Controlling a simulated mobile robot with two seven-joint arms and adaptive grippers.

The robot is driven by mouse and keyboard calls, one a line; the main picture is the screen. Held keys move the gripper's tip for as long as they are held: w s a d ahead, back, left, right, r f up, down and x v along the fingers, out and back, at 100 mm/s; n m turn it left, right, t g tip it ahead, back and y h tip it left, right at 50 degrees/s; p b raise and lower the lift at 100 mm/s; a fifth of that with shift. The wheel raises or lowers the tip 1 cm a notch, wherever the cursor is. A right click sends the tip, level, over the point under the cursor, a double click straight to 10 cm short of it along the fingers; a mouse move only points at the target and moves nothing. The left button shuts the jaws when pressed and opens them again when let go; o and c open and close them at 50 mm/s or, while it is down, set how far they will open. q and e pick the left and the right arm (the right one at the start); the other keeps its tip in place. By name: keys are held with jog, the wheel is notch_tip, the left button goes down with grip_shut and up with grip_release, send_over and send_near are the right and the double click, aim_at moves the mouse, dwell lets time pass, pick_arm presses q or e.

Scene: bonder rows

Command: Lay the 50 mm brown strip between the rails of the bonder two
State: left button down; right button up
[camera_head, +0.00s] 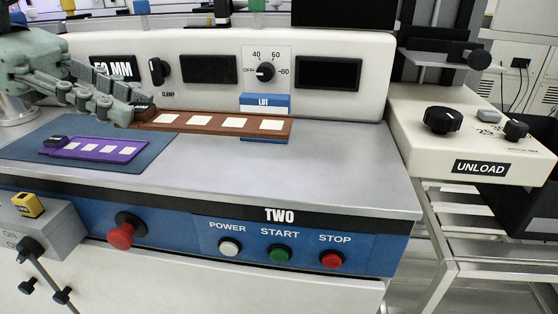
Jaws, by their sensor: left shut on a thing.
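The brown strip (205,122), with several white pads, runs left to right above the grey deck of bonder two (300,170). My left gripper (135,108) is shut on the strip's left end, by a small dark tab. The strip passes in front of a blue piece (265,101) with a white label band, and some blue shows below its front edge. I cannot tell whether the strip touches the deck or hangs just above it. I cannot make out the rails clearly. My right gripper is not in view.
A purple strip (97,151) lies on a dark blue mat (60,135) at the left. The back panel holds knobs and two dark displays. A red knob (122,235) and the buttons are on the front. The UNLOAD unit (470,140) stands right. The deck's right part is clear.

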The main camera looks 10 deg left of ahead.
pick_arm(q)
jog(key=shift+w+d+f+p, duration=0.4)
jog(key=shift+w+d+f, duration=0.2)
jog(key=shift+w+d, duration=0.35)
jog(key=p, duration=0.1)
send_over(220, 162)
notch_tip(220, 162, down, 5)
jog(key=shift+f, duration=0.45)
notch_tip(220, 162, down, 3)
jog(key=shift+f, duration=0.3)
jog(key=c, duration=1.3)
grip_release()
jog(key=shift+o, duration=0.2)
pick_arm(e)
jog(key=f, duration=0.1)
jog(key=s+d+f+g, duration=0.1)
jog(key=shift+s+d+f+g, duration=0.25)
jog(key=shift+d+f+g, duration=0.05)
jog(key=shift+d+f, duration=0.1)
